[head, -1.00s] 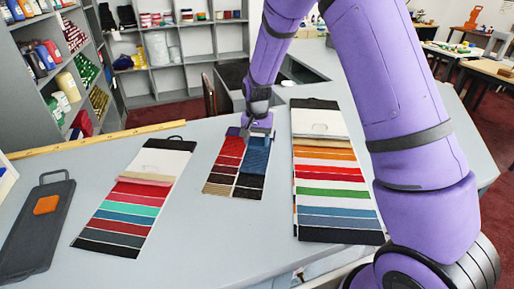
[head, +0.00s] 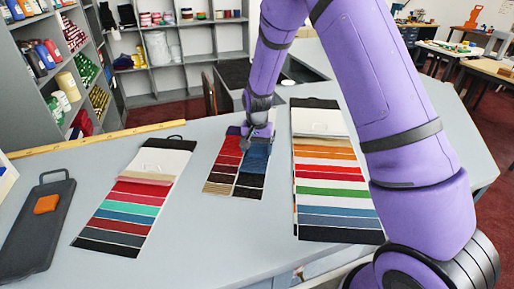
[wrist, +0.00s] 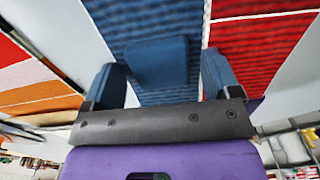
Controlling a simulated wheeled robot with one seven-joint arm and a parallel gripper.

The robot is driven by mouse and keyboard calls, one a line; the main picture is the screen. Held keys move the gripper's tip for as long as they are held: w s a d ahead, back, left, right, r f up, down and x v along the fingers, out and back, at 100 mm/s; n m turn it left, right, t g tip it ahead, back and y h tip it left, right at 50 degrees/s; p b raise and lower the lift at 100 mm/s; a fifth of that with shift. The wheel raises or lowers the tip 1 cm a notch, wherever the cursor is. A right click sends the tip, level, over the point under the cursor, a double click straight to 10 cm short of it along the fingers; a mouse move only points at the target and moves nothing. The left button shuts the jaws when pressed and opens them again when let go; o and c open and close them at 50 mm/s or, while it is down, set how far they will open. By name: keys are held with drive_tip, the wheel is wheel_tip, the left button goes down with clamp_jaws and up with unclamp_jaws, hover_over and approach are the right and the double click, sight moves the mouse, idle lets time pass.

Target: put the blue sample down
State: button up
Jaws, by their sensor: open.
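The blue sample (wrist: 157,62) is a small plain blue square. In the wrist view it lies over the blue ribbed swatch (wrist: 155,22) of the middle card (head: 222,172), between the fingers. My gripper (wrist: 160,80) is open, one finger to each side of the sample, with a gap at each side. In the head view my gripper (head: 257,142) is low over the upper right of the middle card, at its blue patch (head: 254,162). The gripper hides the sample there, and I cannot tell it apart from the patch.
A striped card (head: 140,212) lies to the left and another (head: 330,190) to the right of the middle card. An orange sample (head: 46,204) rests on a dark board (head: 28,245) at far left. A wooden strip (head: 95,139) runs along the back edge. Bare counter (head: 215,245) lies in front.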

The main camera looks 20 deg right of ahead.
sight(257, 150)
wheel_tip(257, 150, up, 12)
drive_tip(key=shift+r, duration=0.25)
idle(0.3)
drive_tip(key=s+d+r+n+t, duration=0.2)
drive_tip(key=s+d+r+n, duration=0.15)
drive_tip(key=s+r, duration=1.2)
drive_tip(key=s+d+r+n+t, duration=0.1)
drive_tip(key=s+r, duration=0.1)
drive_tip(key=s, duration=0.7)
drive_tip(key=s+d+r+n+t, duration=0.1)
drive_tip(key=s+d+r+t, duration=0.1)
drive_tip(key=s, duration=0.8)
drive_tip(key=shift+s+r, duration=0.25)
drive_tip(key=shift+r, duration=0.35)
